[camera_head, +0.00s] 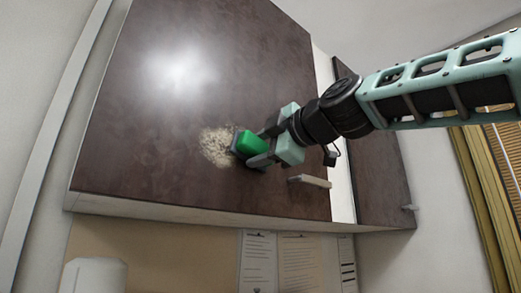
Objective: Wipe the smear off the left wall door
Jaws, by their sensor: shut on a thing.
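The left wall door (140,140) is a large dark brown cupboard panel, seen from below and tilted in the head view. A pale beige speckled smear (215,148) lies on its lower middle part. My gripper (258,146) is shut on a green sponge (251,143) with a dark grey face. The sponge is at the right edge of the smear, its dark face toward the door; I cannot tell whether it touches. Part of the smear may be hidden behind the sponge.
A pale handle (309,181) sticks out near the door's lower right corner, below my gripper. A second dark door (382,180) is to the right. Papers (298,262) hang below the cupboard, and a white rounded object (93,275) stands at lower left. Yellow curtains (482,190) hang at right.

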